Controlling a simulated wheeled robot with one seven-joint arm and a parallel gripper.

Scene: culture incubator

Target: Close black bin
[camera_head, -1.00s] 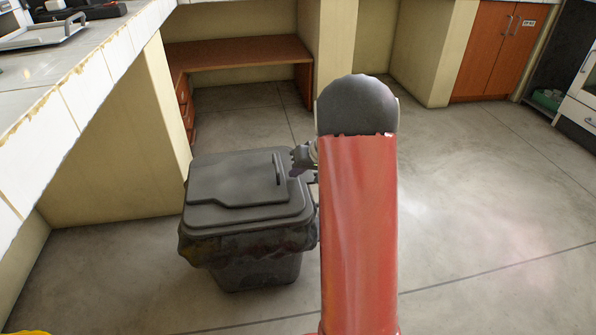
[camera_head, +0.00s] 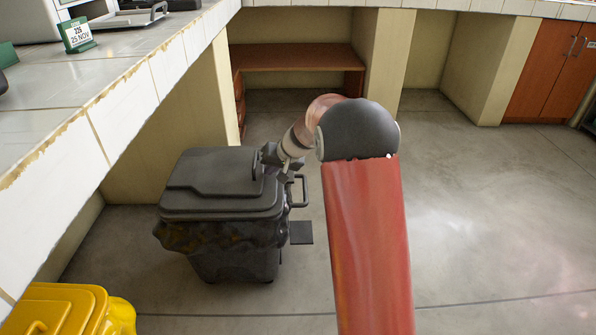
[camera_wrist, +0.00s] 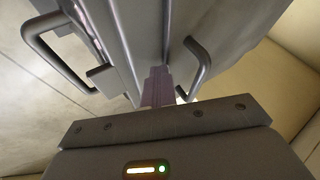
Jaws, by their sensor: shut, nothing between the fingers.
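The black bin (camera_head: 222,232) stands on the floor left of my arm in the head view, with a crumpled liner around its rim. Its lid (camera_head: 205,190) lies flat on top, with a bar handle (camera_head: 255,164) on it. My gripper (camera_head: 269,155) is at the lid's right edge, close to this handle; I cannot tell whether it touches. In the wrist view, my gripper (camera_wrist: 157,88) has its fingers together, with nothing between them, against or just before the bin (camera_wrist: 135,40). A side handle (camera_head: 303,190) shows on the bin's right.
A tiled counter (camera_head: 120,95) runs along the left, close to the bin. A yellow bin (camera_head: 65,310) stands at the lower left. A dark pedal (camera_head: 301,232) juts from the black bin's right. A wooden desk (camera_head: 295,57) is behind; the floor at right is clear.

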